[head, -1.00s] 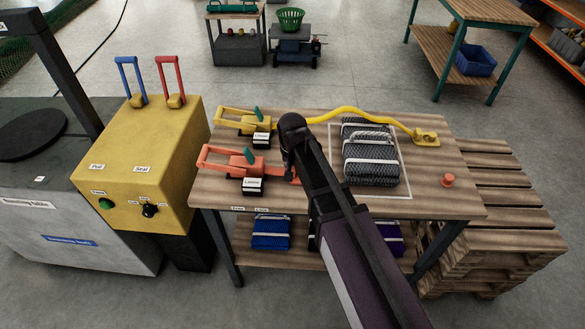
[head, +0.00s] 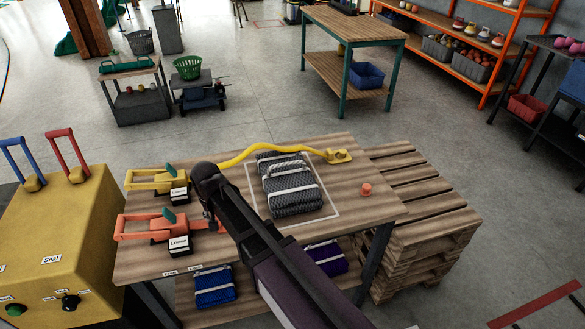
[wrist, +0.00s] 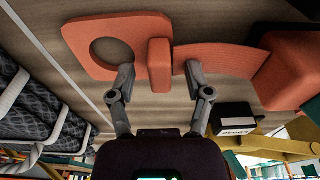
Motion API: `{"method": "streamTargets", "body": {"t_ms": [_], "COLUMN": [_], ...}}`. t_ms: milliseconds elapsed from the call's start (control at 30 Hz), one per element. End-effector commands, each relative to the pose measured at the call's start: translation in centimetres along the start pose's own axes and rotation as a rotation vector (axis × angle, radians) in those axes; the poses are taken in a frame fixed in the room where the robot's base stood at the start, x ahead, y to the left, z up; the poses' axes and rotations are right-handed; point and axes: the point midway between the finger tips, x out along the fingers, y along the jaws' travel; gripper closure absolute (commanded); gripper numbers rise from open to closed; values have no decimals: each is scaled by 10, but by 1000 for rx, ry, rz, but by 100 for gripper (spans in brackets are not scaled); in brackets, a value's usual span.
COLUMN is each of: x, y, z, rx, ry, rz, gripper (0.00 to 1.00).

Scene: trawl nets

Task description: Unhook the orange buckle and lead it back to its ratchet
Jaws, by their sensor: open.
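The orange buckle (wrist: 92,45) is a flat plate with a round hole and a raised block, seen close in the wrist view. My gripper (wrist: 158,76) is open, its fingers on either side of the block; I cannot tell if they touch it. A short orange strap (wrist: 222,58) runs from the block to the orange ratchet (wrist: 290,70). In the head view the orange ratchet (head: 155,226) lies at the table's left front, with a "Loose" tag (head: 180,244). My gripper (head: 211,213) is just right of it, and my arm mostly hides the buckle. An orange peg (head: 366,189) stands bare at the right.
A yellow ratchet (head: 155,180) lies behind the orange one. Its yellow strap (head: 265,150) runs along the back to a yellow buckle (head: 338,156). A grey net bundle (head: 290,190) lies mid-table inside a white outline. A yellow cabinet (head: 60,225) stands at the left.

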Motion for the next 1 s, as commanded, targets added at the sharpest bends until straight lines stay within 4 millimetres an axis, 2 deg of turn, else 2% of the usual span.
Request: {"method": "streamTargets", "body": {"t_ms": [1000], "x": [-81], "y": [0], "z": [-10], "rx": [0], "ry": [0], "rz": [0], "gripper": [35]}}
